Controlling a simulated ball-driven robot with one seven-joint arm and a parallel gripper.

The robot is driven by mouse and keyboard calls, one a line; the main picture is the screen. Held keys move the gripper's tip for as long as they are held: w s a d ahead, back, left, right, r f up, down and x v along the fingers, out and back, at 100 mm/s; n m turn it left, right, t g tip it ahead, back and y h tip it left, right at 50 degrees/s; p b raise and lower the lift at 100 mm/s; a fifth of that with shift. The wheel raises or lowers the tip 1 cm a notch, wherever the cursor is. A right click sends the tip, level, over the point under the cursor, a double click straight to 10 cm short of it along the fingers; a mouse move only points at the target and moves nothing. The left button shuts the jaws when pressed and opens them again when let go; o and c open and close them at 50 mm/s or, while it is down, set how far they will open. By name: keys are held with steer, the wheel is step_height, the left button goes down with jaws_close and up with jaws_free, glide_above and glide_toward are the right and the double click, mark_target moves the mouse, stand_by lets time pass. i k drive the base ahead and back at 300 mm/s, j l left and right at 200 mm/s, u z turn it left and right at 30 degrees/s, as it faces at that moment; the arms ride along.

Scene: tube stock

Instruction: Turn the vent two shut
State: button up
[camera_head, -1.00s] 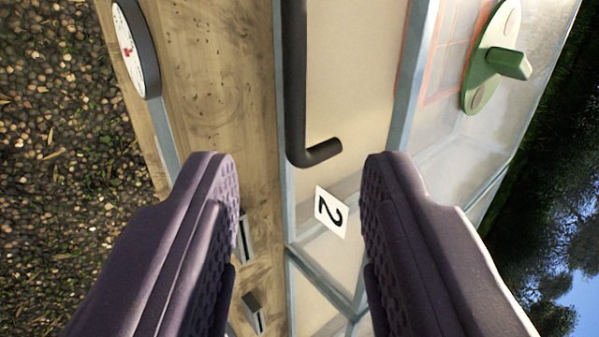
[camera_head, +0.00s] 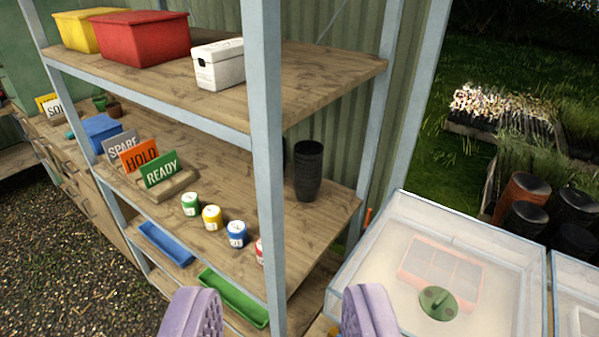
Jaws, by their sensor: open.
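A round green vent (camera_head: 437,303) with a raised knob bar sits on top of a clear box lid (camera_head: 495,262) at the lower right. No number label shows now, so I cannot tell which vent this is. My gripper (camera_head: 287,309) is open at the bottom edge, its two purple fingers wide apart and empty. The vent lies to the right of the right finger, apart from it. A second clear lid (camera_head: 573,290) is cut off at the right edge, with any vent on it unclear.
A shelf post (camera_head: 263,150) stands upright between my fingers in the picture. The wooden shelf (camera_head: 330,212) holds small coloured pots, signs and a black pot stack (camera_head: 309,171). Red (camera_head: 140,38) and yellow bins stand above. Dark pots (camera_head: 525,215) stand on the right.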

mark_target(437, 302)
steer(key=z, duration=0.85)
